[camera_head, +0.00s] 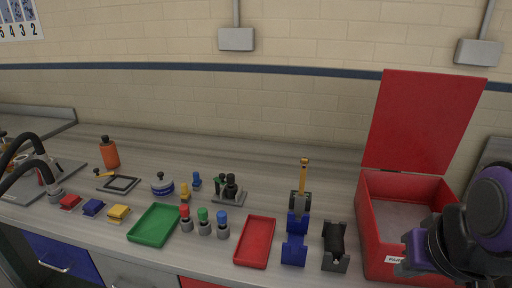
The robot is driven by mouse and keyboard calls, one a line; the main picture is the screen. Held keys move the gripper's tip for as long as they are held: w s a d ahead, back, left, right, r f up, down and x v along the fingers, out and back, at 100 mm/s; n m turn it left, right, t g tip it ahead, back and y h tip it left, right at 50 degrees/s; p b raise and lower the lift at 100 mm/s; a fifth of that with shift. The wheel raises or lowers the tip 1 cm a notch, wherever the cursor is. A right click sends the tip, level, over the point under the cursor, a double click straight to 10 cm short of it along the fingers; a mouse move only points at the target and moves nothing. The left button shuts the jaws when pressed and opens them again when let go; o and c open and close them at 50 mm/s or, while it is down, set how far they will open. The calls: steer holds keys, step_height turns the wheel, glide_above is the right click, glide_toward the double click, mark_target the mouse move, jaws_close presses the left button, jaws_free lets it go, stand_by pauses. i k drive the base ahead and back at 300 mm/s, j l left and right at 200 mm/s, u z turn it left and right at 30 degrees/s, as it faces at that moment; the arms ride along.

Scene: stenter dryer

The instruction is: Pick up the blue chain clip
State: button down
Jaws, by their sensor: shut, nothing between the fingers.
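Two blue things on the bench could be the chain clip, and I cannot tell which. One is a small upright blue piece (196,181) behind a similar yellow piece (185,191). The other is a flat blue block (93,207) between a red block (70,202) and a yellow block (118,214) at the left. Both lie clear of my arm. Dark and purple links of my arm (490,208) fill the right edge, in front of the red box. I cannot make out my gripper's fingers.
An open red box (373,231) stands at the right. A green tray (137,237), a red tray (244,261) and a blue holder (294,249) lie along the front. Several capped cylinders (205,228) stand between the trays. An orange bottle (110,154) stands behind. The back strip is clear.

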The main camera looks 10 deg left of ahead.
mark_target(94, 206)
steer(key=k+l+u, duration=0.1)
steer(key=u, duration=0.3)
steer(key=k+l+u, duration=0.2)
steer(key=u, duration=0.2)
steer(key=i+u, duration=0.15)
steer(key=u, duration=1.1)
steer(key=k, duration=0.5)
steer(key=k+z, duration=0.2)
steer(key=z, duration=0.8)
steer(key=i+j+z, duration=0.15)
steer(key=j, duration=0.15)
steer(key=i+j+z, duration=0.1)
steer(key=j, duration=0.2)
steer(key=i+j, duration=0.15)
steer(key=j, duration=0.2)
steer(key=i+j, duration=0.1)
steer(key=j, duration=0.2)
steer(key=i+j, duration=0.15)
steer(key=j, duration=0.2)
steer(key=i+j, duration=0.1)
steer(key=j, duration=0.25)
steer(key=i+j, duration=0.15)
steer(key=j, duration=0.2)
